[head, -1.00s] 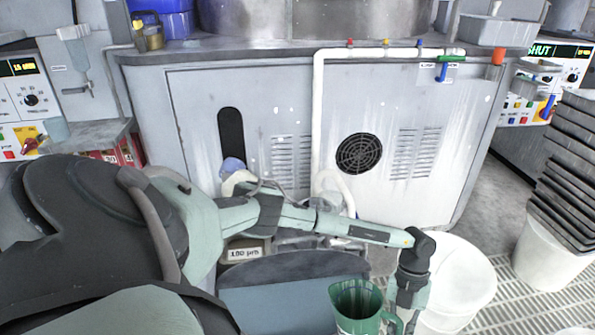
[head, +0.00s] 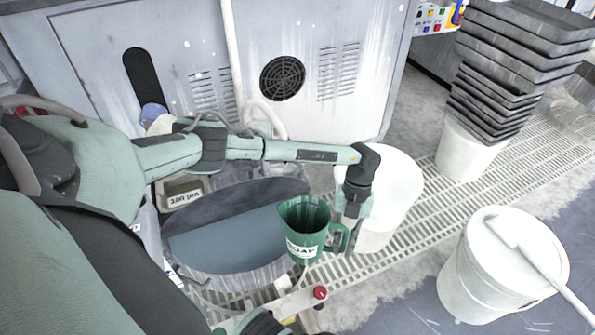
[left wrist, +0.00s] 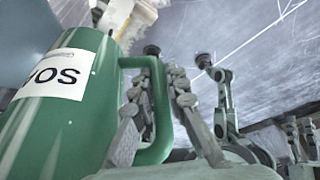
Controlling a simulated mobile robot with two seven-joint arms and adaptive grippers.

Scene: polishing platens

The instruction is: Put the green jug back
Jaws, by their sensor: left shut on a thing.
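The green jug (head: 303,240) hangs upright in the middle of the head view, its open top facing up and a white lettered label on its side. My left gripper (head: 346,238) is shut on the jug's handle, at the jug's right side. In the left wrist view the jug (left wrist: 72,115) fills the left part, and the fingers (left wrist: 158,112) close around the handle loop. The jug overlaps the right edge of a round grey and blue surface (head: 230,240) in the picture. I cannot tell its height above the floor. My right gripper does not show.
A white bucket (head: 400,190) stands just behind my left gripper. A lidded white bucket (head: 490,275) with a brush on top is at the lower right. Stacked grey trays (head: 505,75) sit on another bucket. A red knob (head: 320,293) is below the jug. Grated floor lies between.

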